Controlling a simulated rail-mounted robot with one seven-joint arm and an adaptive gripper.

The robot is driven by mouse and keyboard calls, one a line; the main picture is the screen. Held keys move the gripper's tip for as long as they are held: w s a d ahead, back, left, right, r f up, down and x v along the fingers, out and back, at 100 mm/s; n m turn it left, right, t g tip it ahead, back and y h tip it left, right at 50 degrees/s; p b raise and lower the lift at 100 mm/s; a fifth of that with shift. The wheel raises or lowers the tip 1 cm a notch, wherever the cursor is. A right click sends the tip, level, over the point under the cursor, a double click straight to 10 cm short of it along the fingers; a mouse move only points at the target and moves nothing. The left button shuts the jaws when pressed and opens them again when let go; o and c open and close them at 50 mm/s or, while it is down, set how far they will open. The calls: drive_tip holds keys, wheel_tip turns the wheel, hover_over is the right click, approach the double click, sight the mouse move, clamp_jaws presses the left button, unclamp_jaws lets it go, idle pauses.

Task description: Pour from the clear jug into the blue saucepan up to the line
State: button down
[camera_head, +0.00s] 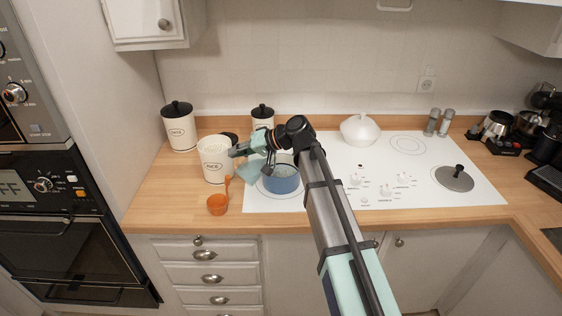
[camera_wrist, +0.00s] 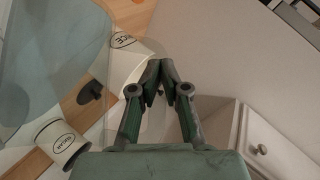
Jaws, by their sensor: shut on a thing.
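The blue saucepan (camera_head: 283,185) stands on the left part of the white hob in the head view, partly behind my arm. My gripper (camera_head: 240,152) is at the saucepan's upper left, near the rice canister. It is shut on the clear jug (camera_head: 253,170), which is faint and hard to outline beside the saucepan's left rim and looks tilted. In the wrist view my gripper's fingers (camera_wrist: 160,72) converge, and a large clear surface, seemingly the jug (camera_wrist: 45,55), fills the left. I cannot make out a fill line or any flow.
The open rice canister (camera_head: 214,172) and an orange scoop (camera_head: 217,205) stand left of the saucepan. Lidded canisters (camera_head: 180,130) stand behind. A white lidded dish (camera_head: 360,130) and a dark-knobbed lid (camera_head: 455,179) are on the hob. The hob's middle is mostly clear.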

drive_tip(key=shift+w+d+r+m+y+p, duration=0.15)
drive_tip(key=shift+r+m+y+p, duration=0.05)
drive_tip(key=shift+r+p, duration=0.15)
drive_tip(key=shift+w+d+r+m+y+p, duration=0.15)
drive_tip(key=shift+r+m+y+p, duration=0.05)
drive_tip(key=shift+r, duration=0.15)
idle(1.1)
